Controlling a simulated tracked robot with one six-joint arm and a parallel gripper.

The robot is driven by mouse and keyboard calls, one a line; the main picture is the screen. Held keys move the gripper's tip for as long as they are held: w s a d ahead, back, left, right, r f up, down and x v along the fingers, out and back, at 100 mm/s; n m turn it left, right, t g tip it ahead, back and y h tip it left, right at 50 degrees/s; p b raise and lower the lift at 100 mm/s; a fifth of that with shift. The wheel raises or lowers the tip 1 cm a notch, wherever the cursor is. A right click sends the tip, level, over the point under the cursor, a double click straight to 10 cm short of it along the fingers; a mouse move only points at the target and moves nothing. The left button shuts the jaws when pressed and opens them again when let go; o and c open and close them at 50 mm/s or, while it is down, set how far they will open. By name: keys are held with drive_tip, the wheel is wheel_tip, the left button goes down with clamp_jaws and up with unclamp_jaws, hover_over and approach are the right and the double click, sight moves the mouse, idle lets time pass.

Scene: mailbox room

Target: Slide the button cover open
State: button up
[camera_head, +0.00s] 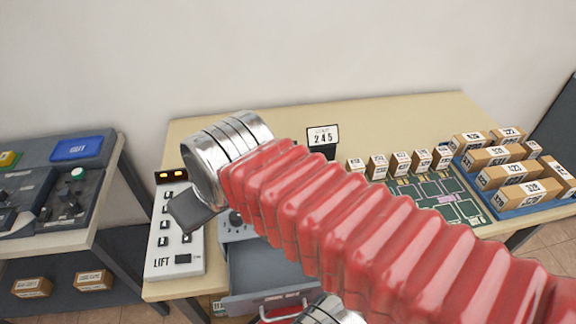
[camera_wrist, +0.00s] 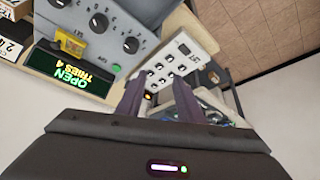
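I cannot make out a button cover for certain. A white LIFT panel (camera_head: 160,240) with several dark buttons lies at the left end of the wooden table in the head view. My gripper (camera_head: 192,210) hangs over this panel and hides part of it. In the wrist view the two dark fingers of my gripper (camera_wrist: 157,88) are apart with nothing between them. The LIFT panel (camera_wrist: 178,62) shows beyond the fingertips, with no contact visible.
A grey box with knobs (camera_wrist: 110,25) and an "OPEN TRIES 4" display (camera_wrist: 68,72) stands beside the panel. Its drawer (camera_head: 265,270) is open. A green board (camera_head: 440,195), several cartons and a blue tray (camera_head: 535,204) are at the right. A gap separates the tables.

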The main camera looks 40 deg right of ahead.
drive_tip(key=w+d+r+n+t+h, duration=0.1)
drive_tip(key=w+d+r+t, duration=0.1)
drive_tip(key=w+d+r, duration=0.7)
drive_tip(key=w+d+r+t, duration=0.1)
drive_tip(key=w+d+r, duration=0.5)
drive_tip(key=d, duration=0.5)
drive_tip(key=s+d+f+g+y, duration=0.1)
drive_tip(key=s+d+f+g, duration=0.1)
drive_tip(key=s+f, duration=0.3)
drive_tip(key=s+d+f+n+g, duration=0.1)
drive_tip(key=s+f, duration=0.4)
drive_tip(key=s, duration=0.6)
drive_tip(key=shift+s+d+g+y, duration=0.4)
drive_tip(key=shift+d+g, duration=0.2)
drive_tip(key=shift+d, duration=0.2)
drive_tip(key=x, duration=1.4)
drive_tip(key=shift+r, duration=0.1)
drive_tip(key=shift+c, duration=0.4)
